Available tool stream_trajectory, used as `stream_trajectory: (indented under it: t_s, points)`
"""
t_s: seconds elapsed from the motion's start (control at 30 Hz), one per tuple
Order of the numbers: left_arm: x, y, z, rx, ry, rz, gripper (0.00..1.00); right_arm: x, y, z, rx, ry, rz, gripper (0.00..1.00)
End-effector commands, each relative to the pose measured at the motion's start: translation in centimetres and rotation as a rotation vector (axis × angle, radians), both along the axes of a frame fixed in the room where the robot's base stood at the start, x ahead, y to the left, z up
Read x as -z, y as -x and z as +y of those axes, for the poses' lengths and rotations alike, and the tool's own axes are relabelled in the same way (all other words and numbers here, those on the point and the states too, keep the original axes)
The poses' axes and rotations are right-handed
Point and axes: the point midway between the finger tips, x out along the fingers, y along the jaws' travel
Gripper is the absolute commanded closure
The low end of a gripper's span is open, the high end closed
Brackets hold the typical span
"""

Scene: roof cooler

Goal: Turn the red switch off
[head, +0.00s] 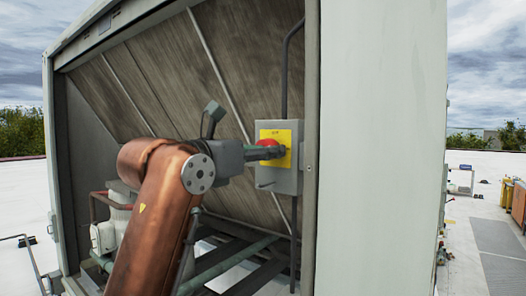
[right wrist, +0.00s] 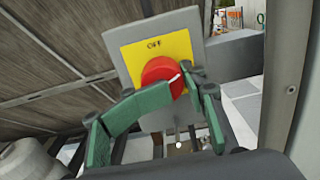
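The red switch (head: 269,143) is a round knob on a yellow plate (head: 283,134) fixed to a grey box. In the right wrist view the red switch (right wrist: 160,73) has a white mark pointing up and to the right, and "OFF" is printed above it. My right gripper (head: 266,153) is at the knob, covering its lower part. In the right wrist view the green fingertips of my right gripper (right wrist: 181,88) are a little apart at the knob's lower right, with red showing between them. I cannot tell whether both press on it. My left gripper is not in view.
The grey box (head: 266,107) hangs inside the open cooler housing, with a conduit above and below it. A pale side panel (head: 380,150) stands close on the right. Dark beams and pipes (head: 232,258) lie below the arm.

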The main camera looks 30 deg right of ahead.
Motion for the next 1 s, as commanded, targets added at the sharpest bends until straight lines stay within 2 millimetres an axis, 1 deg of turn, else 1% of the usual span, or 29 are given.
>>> stream_trajectory:
  t_s: [0.03, 0.17, 0.37, 0.5, 0.67, 1.0]
  points:
    - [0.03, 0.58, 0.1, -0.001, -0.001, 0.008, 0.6, 0.06, -0.09, 0.02, -0.002, -0.001, 0.0, 0.67]
    - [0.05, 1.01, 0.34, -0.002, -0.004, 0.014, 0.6, 0.05, -0.11, 0.05, -0.003, -0.001, 0.0, 0.76]
    - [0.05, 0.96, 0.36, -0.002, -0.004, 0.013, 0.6, 0.05, -0.14, 0.07, -0.003, -0.001, 0.001, 0.9]
    - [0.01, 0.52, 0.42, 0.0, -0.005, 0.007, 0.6, 0.06, -0.24, 0.15, -0.006, 0.0, 0.001, 0.99]
    - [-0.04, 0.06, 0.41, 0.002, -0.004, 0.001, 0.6, 0.07, -0.32, 0.21, -0.008, 0.001, 0.002, 1.0]
    - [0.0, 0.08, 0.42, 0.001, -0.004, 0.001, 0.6, 0.06, -0.46, 0.28, -0.01, 0.006, 0.009, 1.0]
